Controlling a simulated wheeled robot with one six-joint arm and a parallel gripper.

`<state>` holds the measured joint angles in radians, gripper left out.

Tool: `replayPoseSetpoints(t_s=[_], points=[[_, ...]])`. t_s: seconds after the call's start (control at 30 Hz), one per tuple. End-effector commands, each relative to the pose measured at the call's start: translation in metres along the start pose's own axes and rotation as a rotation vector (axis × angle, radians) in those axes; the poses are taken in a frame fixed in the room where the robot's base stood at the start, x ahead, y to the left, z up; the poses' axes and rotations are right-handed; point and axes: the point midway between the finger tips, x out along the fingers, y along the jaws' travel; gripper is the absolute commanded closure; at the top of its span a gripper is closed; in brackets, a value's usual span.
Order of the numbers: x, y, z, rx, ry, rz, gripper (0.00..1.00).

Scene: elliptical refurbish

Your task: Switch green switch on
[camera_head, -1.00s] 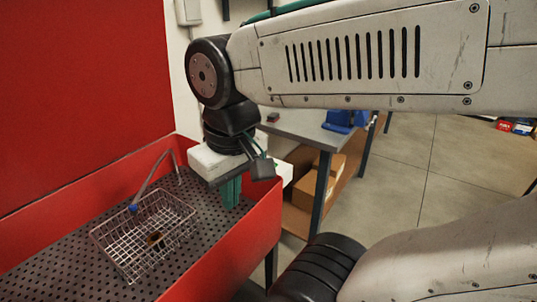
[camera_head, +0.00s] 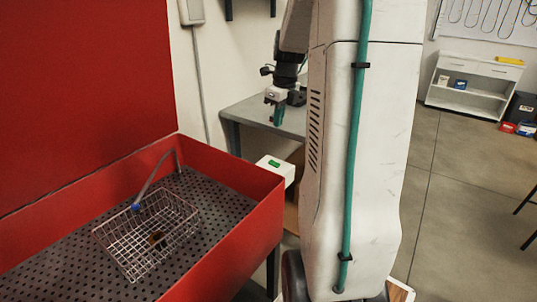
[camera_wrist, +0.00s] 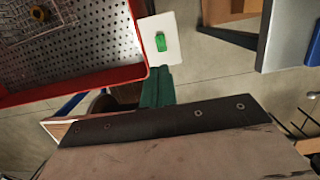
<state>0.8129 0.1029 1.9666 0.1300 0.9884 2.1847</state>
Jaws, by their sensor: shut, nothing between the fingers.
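The green switch (camera_head: 274,163) sits on top of a white box (camera_head: 284,172) fixed at the right end of the red basin. It also shows in the wrist view as a green switch (camera_wrist: 161,42) on the white box (camera_wrist: 158,60). My gripper (camera_head: 279,118) is shut and empty, with its green fingers pointing down. In the head view it is above the switch in the picture, in front of the grey table.
The red basin (camera_head: 240,240) has a perforated floor and holds a wire basket (camera_head: 150,240) with a brown part in it. A grey table (camera_head: 245,112) stands behind. A white shelf unit (camera_head: 475,85) is at the far right. The floor at right is mostly clear.

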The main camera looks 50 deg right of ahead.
Motion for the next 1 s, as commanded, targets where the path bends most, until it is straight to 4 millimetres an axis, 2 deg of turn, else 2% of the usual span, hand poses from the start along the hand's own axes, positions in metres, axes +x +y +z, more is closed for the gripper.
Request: replayPoseSetpoints(t_s=[0.27, 0.43, 1.0], points=[[0.0, 0.0, 0.0, 0.001, 0.0, 0.0, 1.0], [0.011, 0.001, 0.0, 0.0, 0.0, 0.001, 1.0], [0.12, 0.001, 0.0, -0.002, 0.002, 0.002, 1.0]])
